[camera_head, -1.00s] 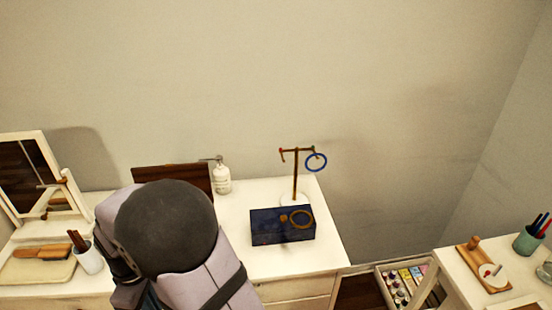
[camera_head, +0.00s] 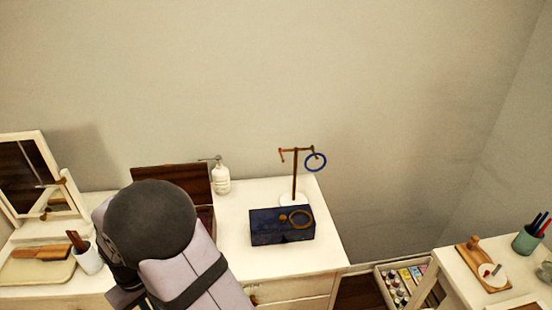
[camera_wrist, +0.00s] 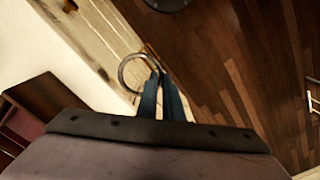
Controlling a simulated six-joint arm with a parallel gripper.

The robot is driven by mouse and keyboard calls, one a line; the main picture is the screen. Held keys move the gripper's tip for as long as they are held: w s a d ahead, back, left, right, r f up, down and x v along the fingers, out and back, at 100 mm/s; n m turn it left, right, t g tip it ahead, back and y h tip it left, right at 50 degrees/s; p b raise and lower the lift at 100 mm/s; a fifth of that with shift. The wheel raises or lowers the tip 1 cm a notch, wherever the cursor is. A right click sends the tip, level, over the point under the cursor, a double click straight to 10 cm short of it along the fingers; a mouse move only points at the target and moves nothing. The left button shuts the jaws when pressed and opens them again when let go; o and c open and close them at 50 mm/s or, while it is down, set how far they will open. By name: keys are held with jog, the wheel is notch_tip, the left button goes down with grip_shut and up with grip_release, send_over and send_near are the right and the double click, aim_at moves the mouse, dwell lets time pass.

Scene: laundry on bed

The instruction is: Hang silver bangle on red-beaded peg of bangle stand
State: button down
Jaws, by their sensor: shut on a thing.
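In the wrist view my gripper (camera_wrist: 160,88) is shut on the silver bangle (camera_wrist: 124,80), a thin ring that sticks out to the left of the fingertips. In the head view my fingers and this bangle are hidden behind my arm. The bangle stand (camera_head: 294,178) stands upright at the back right of the white dresser, to the right of my arm. Its crossbar has a red-tipped peg (camera_head: 281,152) at the left end, which looks bare. A blue bangle (camera_head: 315,162) hangs at the right end.
The wall is close behind.

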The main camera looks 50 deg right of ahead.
dwell(0.3)
jog(key=w+d+r+m+t+y+b, duration=0.1)
jog(key=d+r+m+t+y+b, duration=0.2)
jog(key=d+m, duration=0.5)
jog(key=w+d+r+m+t+b, duration=0.1)
jog(key=d+r+m+t, duration=0.1)
jog(key=d+m+t, duration=0.4)
jog(key=d+r+m+t+y+b, duration=0.2)
jog(key=d+r+m+t, duration=0.1)
jog(key=d+m, duration=0.6)
jog(key=s+d+r+m+t+h+b, duration=0.1)
jog(key=s+d+r+m+h, duration=0.2)
jog(key=d, duration=0.4)
jog(key=s+d+r+m+t+h, duration=0.1)
jog(key=s+d+r+m+h, duration=0.2)
jog(key=s+d+h, duration=0.3)
jog(key=s+d+r+m+t+h+b, duration=0.1)
jog(key=s+d+r+m+h, duration=0.3)
jog(key=d, duration=0.5)
jog(key=shift+s+d+r+t+h+b, duration=0.15)
jog(key=shift+s+d+t+h+b, duration=0.15)
jog(key=shift+s+h, duration=0.15)
